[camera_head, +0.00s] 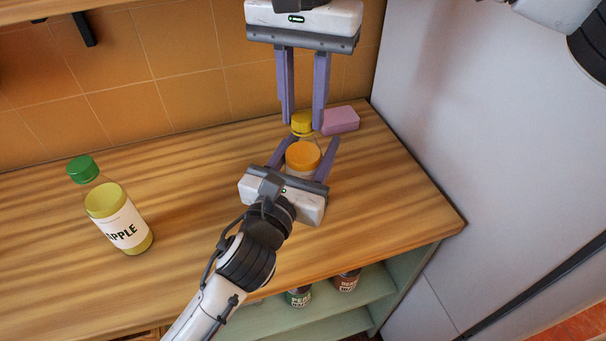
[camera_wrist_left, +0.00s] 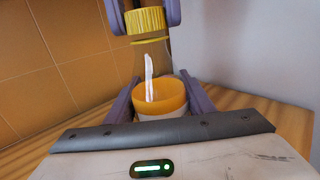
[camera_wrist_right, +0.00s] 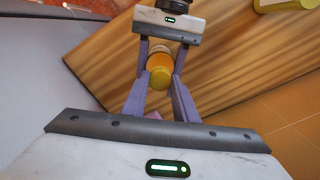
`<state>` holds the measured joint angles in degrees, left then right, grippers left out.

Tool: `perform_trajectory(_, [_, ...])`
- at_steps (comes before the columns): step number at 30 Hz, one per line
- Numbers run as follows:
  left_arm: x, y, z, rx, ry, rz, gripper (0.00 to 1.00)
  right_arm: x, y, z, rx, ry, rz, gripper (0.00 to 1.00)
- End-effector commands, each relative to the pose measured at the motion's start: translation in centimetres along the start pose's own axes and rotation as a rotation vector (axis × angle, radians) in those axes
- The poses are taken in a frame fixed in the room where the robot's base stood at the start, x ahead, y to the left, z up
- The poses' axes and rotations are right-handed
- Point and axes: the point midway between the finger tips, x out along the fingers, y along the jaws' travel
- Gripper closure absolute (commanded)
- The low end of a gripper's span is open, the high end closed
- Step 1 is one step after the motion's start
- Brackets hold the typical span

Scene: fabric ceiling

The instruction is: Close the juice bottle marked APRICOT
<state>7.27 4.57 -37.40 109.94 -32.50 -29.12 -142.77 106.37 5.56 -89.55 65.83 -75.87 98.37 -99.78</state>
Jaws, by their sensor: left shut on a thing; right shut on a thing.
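A clear juice bottle with orange contents (camera_head: 303,157) stands upright on the wooden counter; its label is turned away and mostly hidden, so I cannot read it. My left gripper (camera_head: 306,148) is shut around its body, also seen in the left wrist view (camera_wrist_left: 160,98). A yellow cap (camera_head: 302,122) is at the top of the bottle's neck. My right gripper (camera_head: 302,122) comes from above, with its fingers on both sides of the cap (camera_wrist_left: 146,20). A thin yellow ring shows just below the cap. I cannot tell whether the cap is fully seated.
A bottle labelled APPLE (camera_head: 122,228) with a green cap stands at the left of the counter (camera_head: 60,290). A pink block (camera_head: 341,120) lies just behind the held bottle. A tiled wall is behind and a pale panel (camera_head: 480,110) at right. Jars stand on the shelf below.

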Motion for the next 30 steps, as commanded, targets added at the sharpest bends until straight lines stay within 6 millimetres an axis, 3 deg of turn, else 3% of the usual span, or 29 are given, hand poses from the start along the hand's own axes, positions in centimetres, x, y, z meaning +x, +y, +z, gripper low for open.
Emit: perform_trajectory(30, [0.0,0.05,-0.15,0.0,0.003,0.001,1.0,0.14,0.03,0.14,2.258,0.0,0.0,1.0])
